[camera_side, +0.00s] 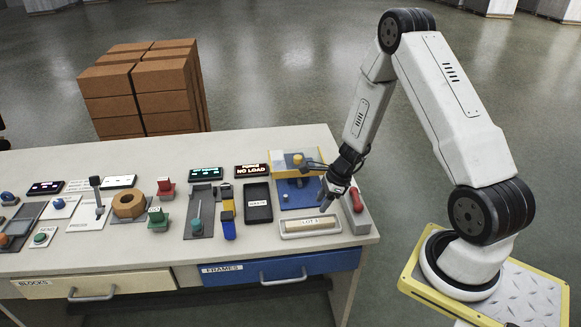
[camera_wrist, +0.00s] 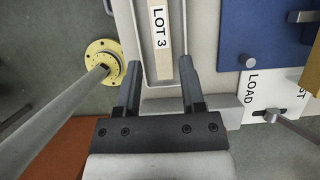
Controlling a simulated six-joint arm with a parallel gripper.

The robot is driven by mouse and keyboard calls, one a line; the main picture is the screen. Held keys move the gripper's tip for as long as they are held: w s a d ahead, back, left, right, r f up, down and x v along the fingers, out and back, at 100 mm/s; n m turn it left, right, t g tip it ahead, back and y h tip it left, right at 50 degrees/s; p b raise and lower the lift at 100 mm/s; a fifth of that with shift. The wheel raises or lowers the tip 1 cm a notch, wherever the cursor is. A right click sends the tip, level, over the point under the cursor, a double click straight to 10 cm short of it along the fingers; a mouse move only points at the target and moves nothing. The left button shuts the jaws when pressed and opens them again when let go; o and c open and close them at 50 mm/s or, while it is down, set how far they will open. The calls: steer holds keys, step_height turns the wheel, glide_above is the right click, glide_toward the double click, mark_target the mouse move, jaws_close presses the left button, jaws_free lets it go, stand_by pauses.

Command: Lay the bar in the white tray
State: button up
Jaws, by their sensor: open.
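The wood-coloured bar (camera_side: 325,225) with a LOT 3 label lies lengthwise inside the white tray (camera_side: 283,230) near the table's front right corner. The bar (camera_wrist: 163,60) also shows in the wrist view, running up the picture from between my fingers. My gripper (camera_side: 325,206) is above the right end of the tray, pointing down. In the wrist view my gripper (camera_wrist: 158,65) is open, with one finger on each side of the bar's line. I see no grip on the bar; the exact height of the fingertips over it is hard to tell.
A blue fixture with a yellow block (camera_side: 299,196) stands just behind the tray. A grey box with a red handle (camera_side: 357,200) is close at its right. A black tray (camera_side: 258,203) and several other devices stand to the left. The table's front edge is near.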

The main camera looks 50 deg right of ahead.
steer(key=shift+v, duration=2.1)
steer(key=s+a+r+n+h, duration=0.1)
steer(key=s+a+r+n, duration=0.2)
steer(key=a+r+n, duration=0.4)
steer(key=s+a+r+n+h, duration=0.2)
steer(key=s+a+r+n, duration=0.2)
steer(key=n, duration=1.6)
steer(key=a+r, duration=0.3)
steer(key=a, duration=0.3)
steer(key=shift+g, duration=0.3)
